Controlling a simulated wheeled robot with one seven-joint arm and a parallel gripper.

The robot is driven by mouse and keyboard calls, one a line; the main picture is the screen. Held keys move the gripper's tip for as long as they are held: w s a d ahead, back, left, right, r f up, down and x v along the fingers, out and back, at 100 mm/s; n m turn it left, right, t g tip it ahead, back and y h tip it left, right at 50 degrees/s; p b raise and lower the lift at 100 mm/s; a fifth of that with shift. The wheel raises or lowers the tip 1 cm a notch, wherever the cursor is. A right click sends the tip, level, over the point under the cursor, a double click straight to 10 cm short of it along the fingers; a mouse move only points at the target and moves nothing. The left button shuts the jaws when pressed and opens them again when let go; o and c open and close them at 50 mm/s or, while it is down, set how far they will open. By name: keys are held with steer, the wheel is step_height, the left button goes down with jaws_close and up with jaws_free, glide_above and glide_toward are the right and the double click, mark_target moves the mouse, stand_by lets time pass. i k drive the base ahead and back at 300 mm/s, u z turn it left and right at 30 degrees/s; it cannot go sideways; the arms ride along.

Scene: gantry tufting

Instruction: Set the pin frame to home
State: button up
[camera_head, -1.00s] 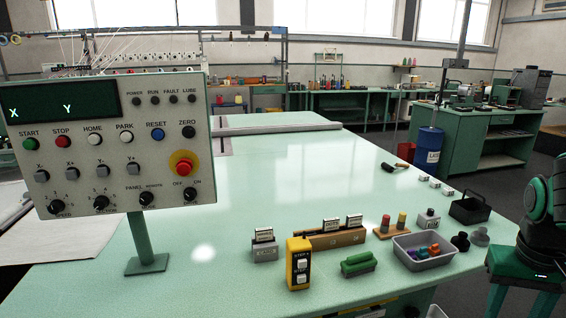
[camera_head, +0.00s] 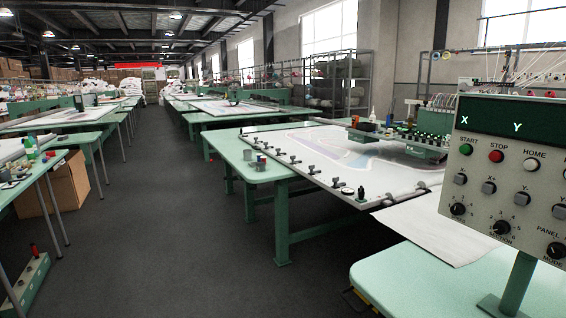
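The control panel (camera_head: 514,165) stands at the right edge on a green post, cut off by the picture's side. Its dark display (camera_head: 515,118) shows X and Y with no readable numbers. The green START button (camera_head: 466,149), red STOP button (camera_head: 496,156) and white HOME button (camera_head: 533,165) sit in a row below it. Several grey jog buttons and black knobs are lower down. A white pin frame (camera_head: 318,160) with several dark clamps along its near edge lies on a green table (camera_head: 240,158) left of the panel. My gripper is not in view.
A wide dark floor aisle (camera_head: 150,210) runs clear to the back. Green tables (camera_head: 60,118) line the left, with a cardboard box (camera_head: 62,185) beneath. A pedal-like green box (camera_head: 25,282) lies at lower left. Shelving (camera_head: 330,85) stands behind.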

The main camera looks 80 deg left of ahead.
mark_target(384, 171)
steer(key=u, duration=2.65)
steer(key=i, duration=0.9)
steer(key=u, duration=0.55)
steer(key=i, duration=1.2)
steer(key=u, duration=0.35)
steer(key=i, duration=2.35)
steer(key=z, duration=0.15)
